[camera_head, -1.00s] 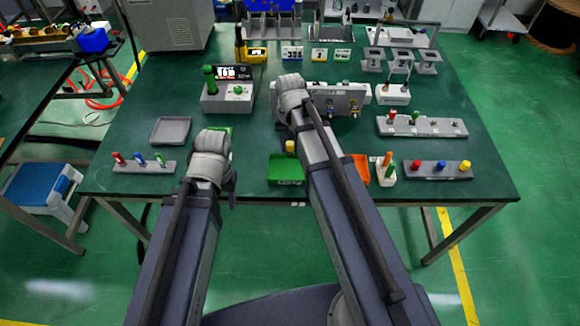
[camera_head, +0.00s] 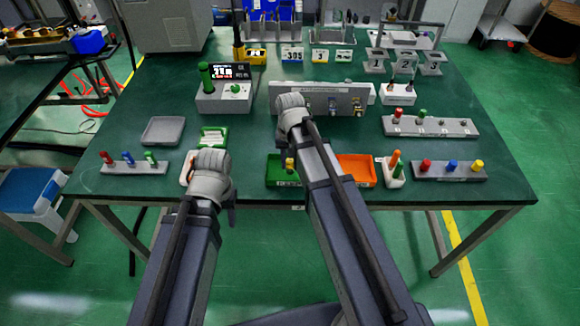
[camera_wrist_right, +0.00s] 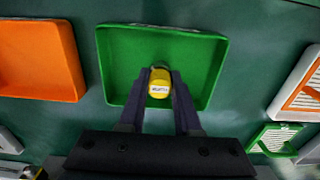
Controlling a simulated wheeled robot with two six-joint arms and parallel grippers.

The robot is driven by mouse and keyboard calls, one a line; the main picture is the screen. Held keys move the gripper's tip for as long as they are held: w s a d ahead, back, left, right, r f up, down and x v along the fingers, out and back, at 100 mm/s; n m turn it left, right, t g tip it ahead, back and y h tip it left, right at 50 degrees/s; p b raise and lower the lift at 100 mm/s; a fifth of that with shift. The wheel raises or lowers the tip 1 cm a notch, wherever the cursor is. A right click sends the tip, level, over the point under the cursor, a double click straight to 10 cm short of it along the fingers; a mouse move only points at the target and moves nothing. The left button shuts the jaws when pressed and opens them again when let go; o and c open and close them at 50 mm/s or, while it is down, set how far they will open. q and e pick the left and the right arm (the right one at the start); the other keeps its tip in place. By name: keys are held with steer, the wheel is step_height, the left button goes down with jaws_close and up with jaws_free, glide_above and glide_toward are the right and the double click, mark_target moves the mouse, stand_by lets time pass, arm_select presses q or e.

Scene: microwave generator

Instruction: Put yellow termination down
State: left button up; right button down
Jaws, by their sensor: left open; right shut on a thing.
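The yellow termination (camera_wrist_right: 159,83) is a short yellow cylinder with a white label. My right gripper (camera_wrist_right: 160,78) is shut on it, one dark finger on each side. In the right wrist view it is over the green tray (camera_wrist_right: 211,57); I cannot tell whether it touches the tray floor. In the head view the green tray (camera_head: 274,172) is at the table's front edge, partly hidden by my right arm, with a bit of yellow (camera_head: 290,164) inside it. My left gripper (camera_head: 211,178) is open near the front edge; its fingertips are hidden.
An orange tray (camera_head: 357,171) lies right of the green tray. A holder (camera_head: 394,174) and a rack of coloured terminations (camera_head: 450,171) stand further right. Another rack (camera_head: 133,163) and a grey tray (camera_head: 164,131) are at the left. Instruments (camera_head: 223,98) stand behind.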

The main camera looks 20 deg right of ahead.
steer(key=shift+r, duration=0.1)
steer(key=shift+s+f+b, duration=0.15)
steer(key=shift+f+b, duration=0.45)
steer(key=c, duration=1.1)
jaws_free()
steer(key=shift+o, duration=0.9)
steer(key=shift+f, duration=0.1)
steer(key=o, duration=0.3)
